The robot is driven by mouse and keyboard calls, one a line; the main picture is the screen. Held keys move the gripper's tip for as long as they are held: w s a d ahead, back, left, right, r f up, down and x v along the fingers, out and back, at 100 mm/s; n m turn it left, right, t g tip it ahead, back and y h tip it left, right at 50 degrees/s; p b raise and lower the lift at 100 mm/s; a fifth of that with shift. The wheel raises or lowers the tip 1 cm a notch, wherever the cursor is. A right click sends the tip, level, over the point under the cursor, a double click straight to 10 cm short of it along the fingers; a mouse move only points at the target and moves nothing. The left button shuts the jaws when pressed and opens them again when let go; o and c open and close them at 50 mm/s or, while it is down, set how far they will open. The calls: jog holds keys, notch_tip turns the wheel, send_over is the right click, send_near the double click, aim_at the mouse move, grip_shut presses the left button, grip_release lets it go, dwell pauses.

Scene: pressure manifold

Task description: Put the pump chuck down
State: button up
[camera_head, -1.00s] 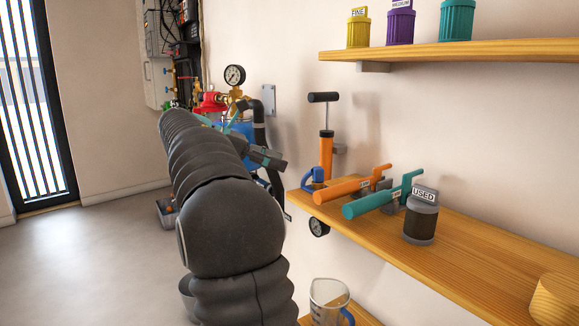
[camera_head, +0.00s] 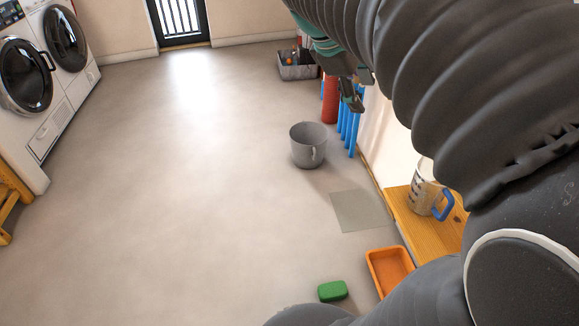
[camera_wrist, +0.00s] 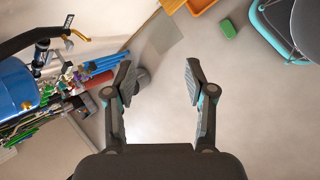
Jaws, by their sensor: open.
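My gripper (camera_wrist: 159,82) is open in the wrist view, with a wide gap and nothing between its fingers. In the head view my gripper (camera_head: 355,95) hangs at the upper right, partly hidden by my arm. I cannot make out the pump chuck for certain in either view now. In the wrist view a black hose (camera_wrist: 25,40) and a brass fitting (camera_wrist: 75,38) lie to the left of the gripper, near a blue tank (camera_wrist: 14,85). They are apart from the fingers.
A grey bucket (camera_head: 309,146) stands on the floor near blue pipes (camera_head: 349,128). A low wooden shelf holds a measuring jug (camera_head: 424,190). An orange tray (camera_head: 372,262) and a green block (camera_head: 332,291) lie in front. Washing machines (camera_head: 55,95) stand left. The middle floor is clear.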

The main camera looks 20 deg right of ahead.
jog(key=s+a+f+m+t+y, duration=0.2)
jog(key=s+a+f, duration=0.3)
jog(key=a, duration=0.3)
jog(key=s+a+f+m+t+y, duration=0.3)
jog(key=s+a+f+m+y, duration=0.1)
jog(key=a+f, duration=0.4)
jog(key=shift+s+a+m+y, duration=0.3)
jog(key=shift+s+a+m, duration=0.15)
jog(key=shift+a+m, duration=0.25)
jog(key=shift+c, duration=0.3)
